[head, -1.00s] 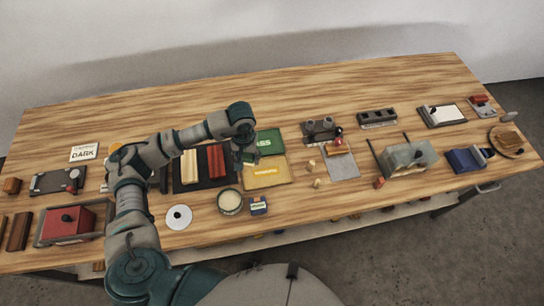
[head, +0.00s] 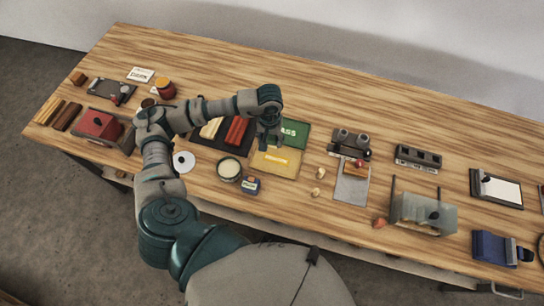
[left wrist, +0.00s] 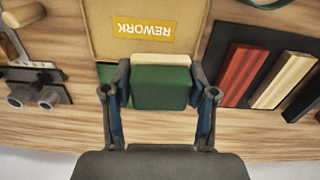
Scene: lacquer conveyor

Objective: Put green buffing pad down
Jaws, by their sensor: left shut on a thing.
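My left gripper (head: 267,138) is over the left edge of the green PASS mat (head: 293,132) and the yellow REWORK mat (head: 277,163). In the left wrist view it (left wrist: 160,78) is shut on the green buffing pad (left wrist: 160,88), a dark green block with a cream layer along one side. The pad sits between both fingers, in front of the REWORK mat (left wrist: 145,30). Whether it touches a surface beneath, I cannot tell. In the head view the gripper mostly hides the pad. My right gripper is not in view.
A dark tray with red and cream bars (head: 236,131) lies left of the mats. Small pale knobs (head: 320,173) lie to the right. The back of the table is clear.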

